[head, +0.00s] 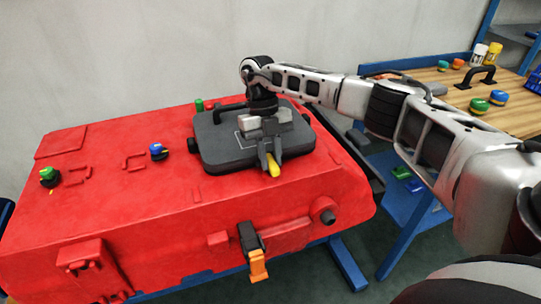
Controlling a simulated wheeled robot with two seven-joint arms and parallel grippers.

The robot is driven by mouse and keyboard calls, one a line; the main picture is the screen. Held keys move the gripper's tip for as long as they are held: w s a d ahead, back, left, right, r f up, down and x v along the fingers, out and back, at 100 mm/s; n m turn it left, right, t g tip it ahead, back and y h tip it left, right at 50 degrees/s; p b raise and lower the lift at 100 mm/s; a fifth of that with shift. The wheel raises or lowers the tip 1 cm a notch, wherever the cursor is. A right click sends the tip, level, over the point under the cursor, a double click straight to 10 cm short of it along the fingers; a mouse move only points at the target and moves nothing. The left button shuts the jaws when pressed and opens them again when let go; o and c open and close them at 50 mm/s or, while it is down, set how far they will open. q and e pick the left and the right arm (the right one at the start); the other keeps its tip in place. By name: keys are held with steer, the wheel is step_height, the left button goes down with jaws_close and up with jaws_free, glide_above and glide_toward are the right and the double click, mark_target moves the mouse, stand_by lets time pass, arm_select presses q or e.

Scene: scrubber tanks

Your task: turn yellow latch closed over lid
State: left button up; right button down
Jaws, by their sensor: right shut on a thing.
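A dark grey lid (222,150) with a black handle lies on top of the red scrubber tank (110,215). The yellow latch (273,165) is at the lid's front edge and points down toward the front. My right gripper (270,158) comes in from the right over the lid, pointing down, and is shut on the yellow latch. Its fingers hide the upper part of the latch. My left gripper is not in view.
An orange-tipped black clasp (258,265) hangs on the tank's front. Green (48,174) and blue (157,150) knobs stand on the tank's left part. A wooden bench (455,90) with caps, bottles and a black handle stands at right.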

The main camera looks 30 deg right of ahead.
steer(key=c, duration=1.3)
jaws_free()
steer(key=shift+w+r, duration=0.1)
steer(key=b+v, duration=0.1)
steer(key=v, duration=0.7)
arm_select(q)
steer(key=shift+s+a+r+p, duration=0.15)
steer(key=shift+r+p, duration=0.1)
steer(key=shift+p, duration=1.1)
arm_select(e)
steer(key=shift+v, duration=3.95)
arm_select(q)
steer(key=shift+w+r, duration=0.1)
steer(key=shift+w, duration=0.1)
